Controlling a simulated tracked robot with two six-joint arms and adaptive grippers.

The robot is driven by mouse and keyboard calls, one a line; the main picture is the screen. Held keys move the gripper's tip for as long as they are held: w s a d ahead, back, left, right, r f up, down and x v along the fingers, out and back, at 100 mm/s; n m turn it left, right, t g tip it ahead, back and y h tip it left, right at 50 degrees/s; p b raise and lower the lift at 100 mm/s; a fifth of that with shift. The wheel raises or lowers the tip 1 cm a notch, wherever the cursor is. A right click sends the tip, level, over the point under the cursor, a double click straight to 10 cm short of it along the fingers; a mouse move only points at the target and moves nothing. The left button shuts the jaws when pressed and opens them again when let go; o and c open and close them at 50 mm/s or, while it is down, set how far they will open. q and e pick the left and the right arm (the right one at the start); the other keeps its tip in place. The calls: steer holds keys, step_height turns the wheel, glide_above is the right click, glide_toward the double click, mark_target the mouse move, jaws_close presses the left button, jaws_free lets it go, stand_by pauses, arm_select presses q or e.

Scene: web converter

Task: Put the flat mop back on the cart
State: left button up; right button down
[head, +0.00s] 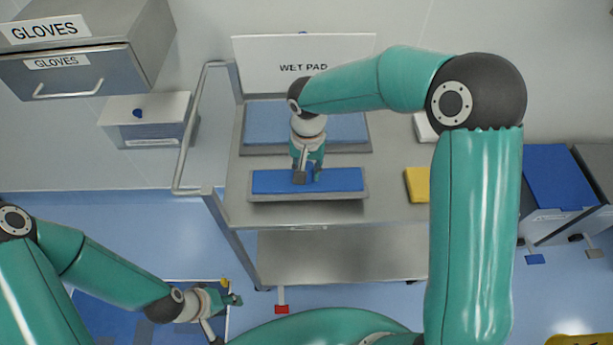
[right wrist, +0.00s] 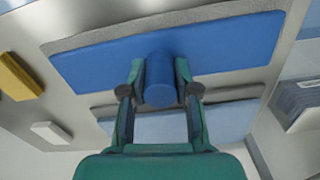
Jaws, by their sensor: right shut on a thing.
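The flat mop (head: 345,181) is a blue rectangular block with a grey pad edge and a short blue upright grip. It is at the front of the cart's steel top (head: 390,208); I cannot tell whether it rests or hovers just above. My right gripper (head: 309,177) is shut on the mop's blue grip, with one finger on each side. The right wrist view shows the blue mop plate (right wrist: 230,45) and the grip (right wrist: 160,82) between the fingers.
Behind the mop lies a tray with a lighter blue pad (head: 265,122), under a "WET PAD" sign (head: 280,62). A yellow block (head: 416,184) is right of the mop. The cart's handle rail (head: 190,130) stands left. A gloves drawer (head: 75,75) juts out at upper left.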

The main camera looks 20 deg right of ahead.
mark_target(308, 178)
steer(key=shift+f, duration=1.75)
steer(key=shift+f, duration=0.1)
steer(key=c, duration=0.9)
jaws_free()
steer(key=shift+o, duration=0.2)
step_height(308, 178, up, 12)
steer(key=shift+r+b, duration=0.1)
steer(key=shift+b, duration=0.25)
